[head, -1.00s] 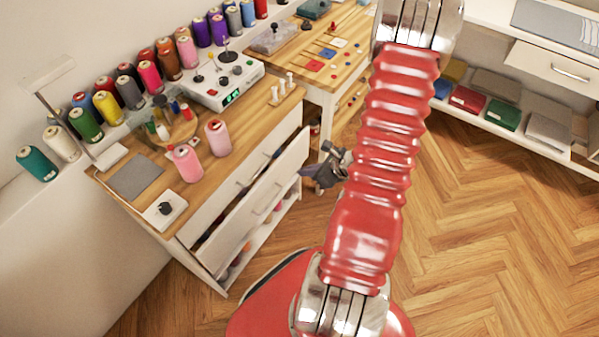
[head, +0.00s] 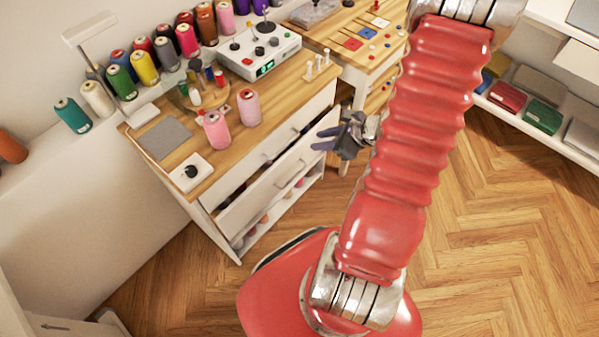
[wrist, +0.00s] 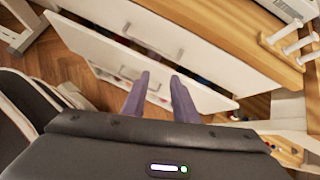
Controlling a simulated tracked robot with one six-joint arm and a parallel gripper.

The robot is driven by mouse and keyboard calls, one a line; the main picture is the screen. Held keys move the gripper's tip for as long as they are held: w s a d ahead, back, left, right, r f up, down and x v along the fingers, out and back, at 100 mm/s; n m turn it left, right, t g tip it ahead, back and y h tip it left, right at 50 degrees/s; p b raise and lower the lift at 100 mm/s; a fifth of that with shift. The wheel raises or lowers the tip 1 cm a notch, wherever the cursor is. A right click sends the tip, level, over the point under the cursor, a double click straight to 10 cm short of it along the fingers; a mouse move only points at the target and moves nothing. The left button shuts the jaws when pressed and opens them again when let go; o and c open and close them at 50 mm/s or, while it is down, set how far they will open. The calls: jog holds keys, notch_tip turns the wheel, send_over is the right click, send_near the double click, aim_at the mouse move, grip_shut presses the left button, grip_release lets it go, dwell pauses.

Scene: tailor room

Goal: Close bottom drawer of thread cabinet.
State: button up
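The thread cabinet (head: 225,178) is white with a wooden top. Its bottom drawer (head: 262,191) is pulled out, and dark contents show behind its front panel. The drawer above it looks shut. In the wrist view the bottom drawer's white front (wrist: 88,46) runs slantwise across the picture, in front of my fingers. My gripper (head: 322,140) is near the right end of that drawer front. In the wrist view my gripper (wrist: 160,78) shows two purple fingers apart with nothing between them. I cannot tell whether they touch the panel.
Pink thread spools (head: 217,130) and a control box (head: 258,55) stand on the cabinet top. An open shelf with spools lies below the drawer. A second wooden table (head: 345,62) stands behind to the right. The wood floor (head: 500,220) at right is clear.

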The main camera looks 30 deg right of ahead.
jog(key=a+r+n+g+y, duration=0.1)
jog(key=a+r+n+g, duration=0.3)
jog(key=a+r+n, duration=1.3)
jog(key=s+a+r+n+t+h, duration=0.1)
jog(key=s+a+r+n+h, duration=0.3)
jog(key=s+r+n, duration=0.6)
notch_tip(320, 180, up, 2)
jog(key=shift+a+r+n+h, duration=0.25)
jog(key=shift+a+n+h, duration=0.15)
jog(key=shift+a+n, duration=0.55)
